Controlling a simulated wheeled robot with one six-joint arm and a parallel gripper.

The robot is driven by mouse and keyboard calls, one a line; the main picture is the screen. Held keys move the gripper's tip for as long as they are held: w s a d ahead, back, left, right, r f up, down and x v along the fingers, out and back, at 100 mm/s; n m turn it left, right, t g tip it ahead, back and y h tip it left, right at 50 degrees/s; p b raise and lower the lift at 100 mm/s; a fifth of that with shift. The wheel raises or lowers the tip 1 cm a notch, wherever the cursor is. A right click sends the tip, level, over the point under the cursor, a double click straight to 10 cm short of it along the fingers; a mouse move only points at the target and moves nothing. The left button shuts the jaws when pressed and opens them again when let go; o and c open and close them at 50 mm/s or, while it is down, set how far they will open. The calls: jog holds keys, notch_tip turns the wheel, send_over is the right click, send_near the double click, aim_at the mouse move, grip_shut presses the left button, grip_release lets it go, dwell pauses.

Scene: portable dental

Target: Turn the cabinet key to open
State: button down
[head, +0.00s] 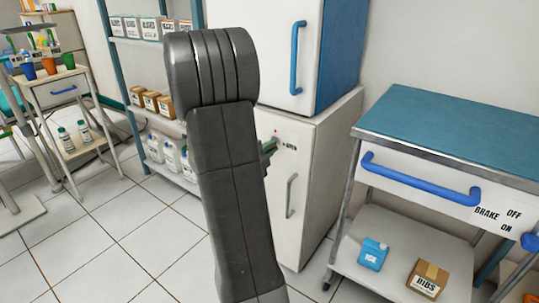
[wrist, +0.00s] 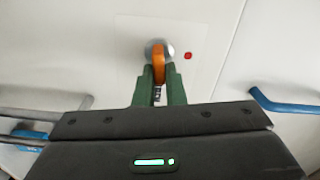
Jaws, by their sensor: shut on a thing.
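The cabinet key (wrist: 158,62) has an orange head and sits in a round metal lock (wrist: 150,46) on the white cabinet face in the wrist view. A small red dot (wrist: 188,56) is just right of the lock. My gripper (wrist: 159,84) has green fingers, shut on the key head from both sides. In the head view my gripper (head: 269,147) shows only in part at the lower white cabinet (head: 317,150), as my dark arm covers the rest. The key and lock are hidden there. The cabinet door with its grey handle (head: 291,196) looks closed.
A white upper cabinet with a blue handle (head: 297,58) stands above. A blue-topped cart (head: 450,125) with a blue drawer handle is close on the right. A shelf (head: 150,40) with boxes and jugs is behind left.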

jog(key=shift+f+m, duration=0.15)
jog(key=shift+m, duration=0.95)
jog(key=c, duration=1.5)
grip_release()
jog(key=p+v, duration=0.2)
jog(key=v, duration=1.2)
jog(key=shift+p, duration=0.4)
jog(key=shift+w+d, duration=0.1)
